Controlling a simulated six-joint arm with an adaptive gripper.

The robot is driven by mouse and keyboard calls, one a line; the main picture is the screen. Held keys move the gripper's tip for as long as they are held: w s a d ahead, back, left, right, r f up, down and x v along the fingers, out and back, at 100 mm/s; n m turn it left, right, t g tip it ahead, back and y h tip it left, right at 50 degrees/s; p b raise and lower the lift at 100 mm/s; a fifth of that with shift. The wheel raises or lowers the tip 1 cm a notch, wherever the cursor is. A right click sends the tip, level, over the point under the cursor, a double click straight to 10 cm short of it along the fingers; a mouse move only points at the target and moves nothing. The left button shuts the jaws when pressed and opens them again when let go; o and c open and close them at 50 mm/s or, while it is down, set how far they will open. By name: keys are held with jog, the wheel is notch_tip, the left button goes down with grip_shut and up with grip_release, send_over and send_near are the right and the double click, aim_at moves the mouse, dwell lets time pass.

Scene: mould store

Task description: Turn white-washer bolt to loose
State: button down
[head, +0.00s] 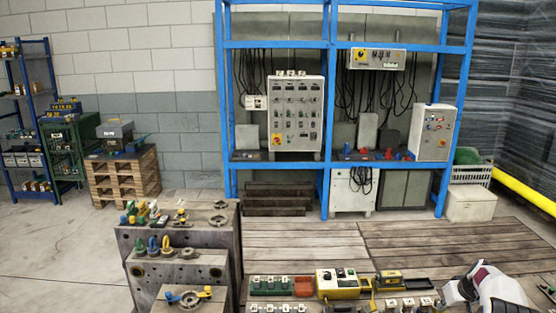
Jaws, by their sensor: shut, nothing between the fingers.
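A stepped grey steel mould block (139,241) stands at the lower left, with small coloured fittings on its levels. Green, yellow and white fittings (153,207) sit on its top. Green, blue and yellow loop-shaped pieces (153,245) stand on the middle step. A round fitting with a pale centre and yellow and blue ends (189,299) lies on the lowest step. I cannot tell which of these, if any, is the white-washer bolt, nor how it is turned. Part of my white and grey arm shows at the lower right; my gripper is not in view.
A low bench along the bottom centre holds a yellow-and-white control box (338,282), a green tray (271,284) and several small switches. A blue rack (325,120) with grey panels stands behind. Wooden decking (290,245) between them looks clear.

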jog(key=shift+d, duration=0.65)
jog(key=shift+w+d, duration=0.1)
jog(key=shift+d, duration=0.1)
dwell(0.7)
jog(key=shift+s+d, duration=0.15)
jog(key=shift+s, duration=0.25)
dwell(0.3)
jog(key=shift+r, duration=0.1)
notch_tip(320, 180, up, 6)
jog(key=shift+f, duration=0.1)
dwell(0.7)
